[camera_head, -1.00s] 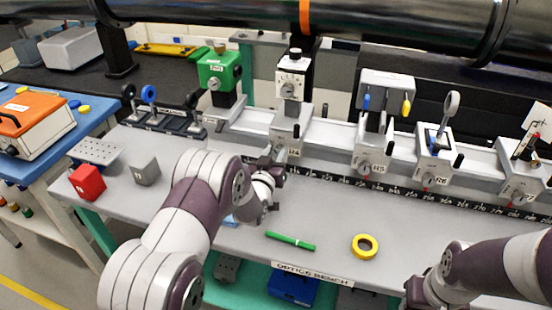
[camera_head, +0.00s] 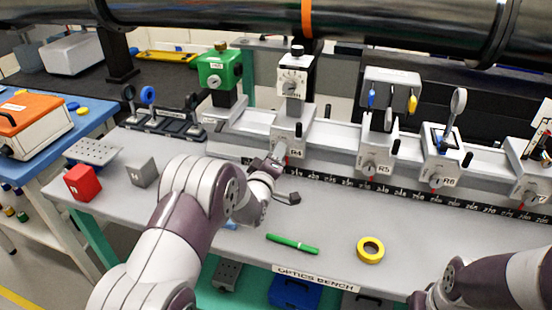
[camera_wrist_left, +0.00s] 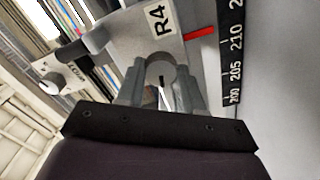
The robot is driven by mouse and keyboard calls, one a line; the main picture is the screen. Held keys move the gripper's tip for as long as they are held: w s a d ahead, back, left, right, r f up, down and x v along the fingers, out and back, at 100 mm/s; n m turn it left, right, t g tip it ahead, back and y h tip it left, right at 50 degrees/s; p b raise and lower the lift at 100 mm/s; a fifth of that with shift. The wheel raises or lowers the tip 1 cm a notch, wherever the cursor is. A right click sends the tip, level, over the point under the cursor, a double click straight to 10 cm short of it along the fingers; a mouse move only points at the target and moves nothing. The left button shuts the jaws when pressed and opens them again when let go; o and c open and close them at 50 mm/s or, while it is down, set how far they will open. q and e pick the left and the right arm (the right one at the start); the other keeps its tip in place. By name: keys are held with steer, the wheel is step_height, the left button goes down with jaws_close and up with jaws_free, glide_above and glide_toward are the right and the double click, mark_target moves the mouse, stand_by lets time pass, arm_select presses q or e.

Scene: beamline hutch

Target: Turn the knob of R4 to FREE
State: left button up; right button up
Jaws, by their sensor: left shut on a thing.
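The R4 carriage (camera_head: 291,133) stands on the bench rail, with its R4 label also in the left wrist view (camera_wrist_left: 158,18). Its round grey knob (camera_wrist_left: 160,69) is on the front face, near a red pointer (camera_wrist_left: 200,33). My left gripper (camera_wrist_left: 158,88) is shut on this knob, one finger on each side of it. In the head view, my left gripper (camera_head: 276,163) is at the lower front of R4, and its own wrist partly hides the knob. Any FREE marking cannot be read. My right arm shows at the lower right; its gripper is out of frame.
Carriages R5 (camera_head: 374,160), R6 (camera_head: 440,170) and R7 (camera_head: 525,183) stand to the right on the same rail. A green pen (camera_head: 292,244) and a yellow ring (camera_head: 370,250) lie on the bench front. A red block (camera_head: 83,183) and grey block (camera_head: 141,171) are at left.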

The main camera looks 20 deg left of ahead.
arm_select(q)
steer(key=shift+f+n+b, duration=0.1)
steer(key=shift+n+b, duration=0.25)
steer(key=shift+n, duration=0.75)
steer(key=o, duration=1)
steer(key=shift+o, duration=0.2)
steer(key=s, duration=1.2)
steer(key=shift+s+a, duration=0.25)
steer(key=shift+s, duration=0.1)
